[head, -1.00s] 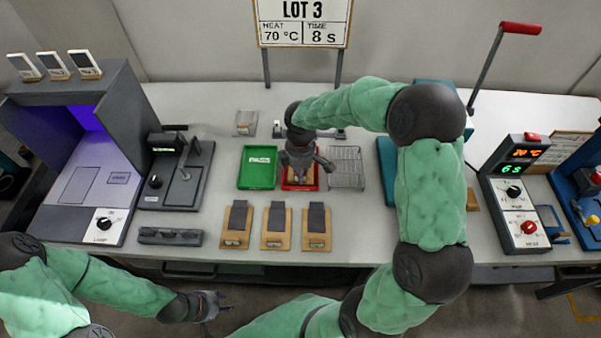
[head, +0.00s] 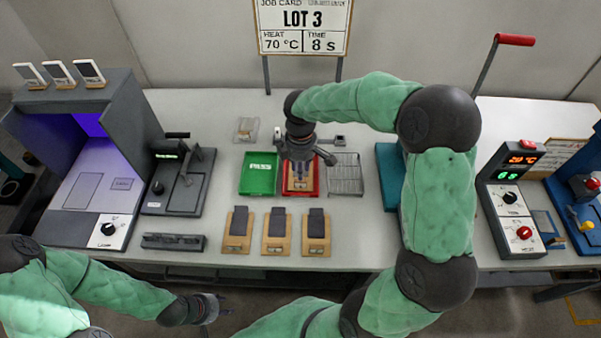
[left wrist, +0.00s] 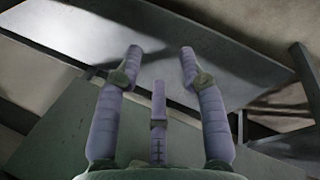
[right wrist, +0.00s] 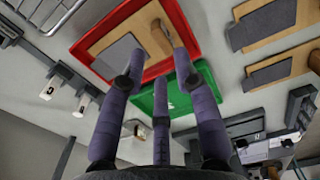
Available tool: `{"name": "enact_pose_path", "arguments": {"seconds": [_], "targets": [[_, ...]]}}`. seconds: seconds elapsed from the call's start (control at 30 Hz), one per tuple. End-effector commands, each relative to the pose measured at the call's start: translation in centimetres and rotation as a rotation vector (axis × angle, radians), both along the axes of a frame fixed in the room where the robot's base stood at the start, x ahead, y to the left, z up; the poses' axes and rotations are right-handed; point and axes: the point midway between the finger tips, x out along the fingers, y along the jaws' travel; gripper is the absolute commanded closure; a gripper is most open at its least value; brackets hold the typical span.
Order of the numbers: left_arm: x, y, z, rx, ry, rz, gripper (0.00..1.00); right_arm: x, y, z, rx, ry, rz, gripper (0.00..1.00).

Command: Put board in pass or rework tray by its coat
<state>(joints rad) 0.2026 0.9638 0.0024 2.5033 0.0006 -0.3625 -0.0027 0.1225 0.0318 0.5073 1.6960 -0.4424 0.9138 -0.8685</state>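A tan board with a grey pad (right wrist: 120,52) lies in the red tray (right wrist: 190,35). In the head view the red tray (head: 317,182) sits between the green PASS tray (head: 257,174) and a wire rack (head: 345,174). My right gripper (head: 300,180) points down just above the board, fingers spread, partly hiding it. In the right wrist view its fingertips (right wrist: 160,55) are apart with nothing clearly held between them. Three more boards (head: 277,232) with grey pads lie in a row in front of the trays. My left gripper (head: 215,308) is open and empty, low before the table; its spread fingers show in the left wrist view (left wrist: 160,65).
A lamp booth (head: 90,170) with purple light and a dark gauge device (head: 180,178) stand left. A control box (head: 514,205) with knobs and a blue machine (head: 580,205) stand right. A LOT 3 sign (head: 303,25) reads 70 °C, 8 s. My right arm spans the table's right-centre.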

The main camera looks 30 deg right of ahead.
Motion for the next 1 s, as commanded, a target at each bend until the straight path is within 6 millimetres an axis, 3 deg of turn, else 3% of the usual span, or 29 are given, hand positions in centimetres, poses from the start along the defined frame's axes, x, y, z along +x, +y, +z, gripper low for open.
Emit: {"name": "enact_pose_path", "arguments": {"seconds": [0.1,0.33,1.0], "targets": [[0.0,0.0,1.0,0.000,0.000,0.000,0.60,0.1,0.0,2.6,0.000,-0.002,0.000,0.69],[0.0,0.0,1.8,0.000,0.000,0.000,0.60,0.0,0.0,5.3,0.001,0.001,0.001,0.69],[0.0,0.0,1.9,0.000,0.000,0.000,0.60,0.0,0.0,5.9,0.001,0.001,0.000,0.69]]}}
